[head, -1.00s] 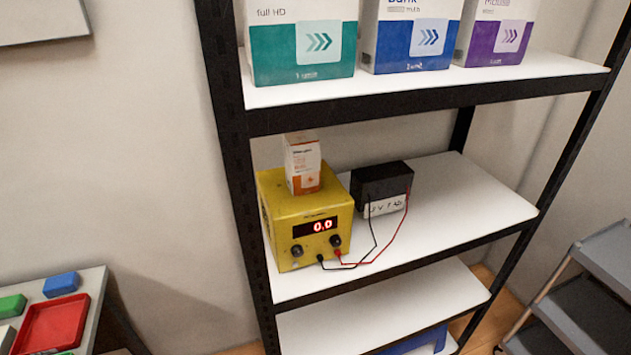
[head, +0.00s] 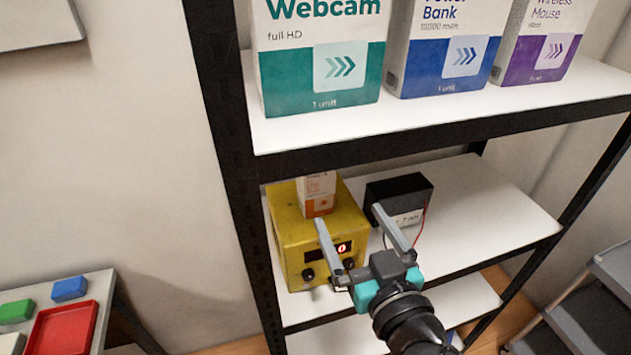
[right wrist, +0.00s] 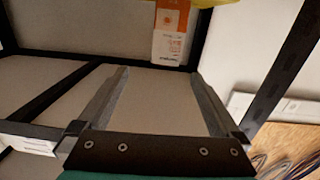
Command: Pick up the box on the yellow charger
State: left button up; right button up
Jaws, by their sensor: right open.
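The small white and orange box (head: 318,194) stands upright on top of the yellow charger (head: 288,232) on the middle shelf. The upper shelf edge hides the top of the box in the head view. My right gripper (head: 348,215) is open and empty, in front of the charger and to the right of the box. In the right wrist view the box (right wrist: 172,32) shows at the top, beyond the open fingers (right wrist: 160,75), and a strip of the yellow charger (right wrist: 205,3) shows at the top edge. My left gripper is not in view.
A black battery (head: 400,190) stands right of the charger. The upper shelf edge (head: 420,124) runs close above the box, with larger boxes (head: 318,60) on that shelf. A dark rack post (head: 222,150) stands left. The right of the middle shelf (head: 490,200) is free.

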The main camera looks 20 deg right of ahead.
aim_at(327, 179)
jog(key=shift+y, duration=0.3)
jog(key=shift+w+a+r+b, duration=0.15)
jog(key=shift+w+r+b, duration=0.05)
jog(key=shift+w+b, duration=1.45)
jog(key=shift+w+a+r+b, duration=0.15)
jog(key=shift+w+r+b, duration=0.05)
jog(key=shift+w+b, duration=1.4)
jog(key=shift+w+a+r+b, duration=0.15)
jog(key=shift+w+r+b, duration=0.05)
jog(key=shift+w+b, duration=1.45)
jog(key=shift+w+a+f, duration=0.1)
jog(key=shift+w+f, duration=0.05)
jog(key=shift+w, duration=0.7)
jog(key=shift+w+a+f, duration=0.1)
jog(key=shift+w, duration=0.8)
jog(key=shift+w+a+f, duration=0.1)
jog(key=shift+w+f, duration=0.05)
jog(key=shift+w, duration=0.7)
jog(key=c, duration=1.2)
jog(key=shift+c, duration=0.2)
jog(key=shift+r, duration=0.15)
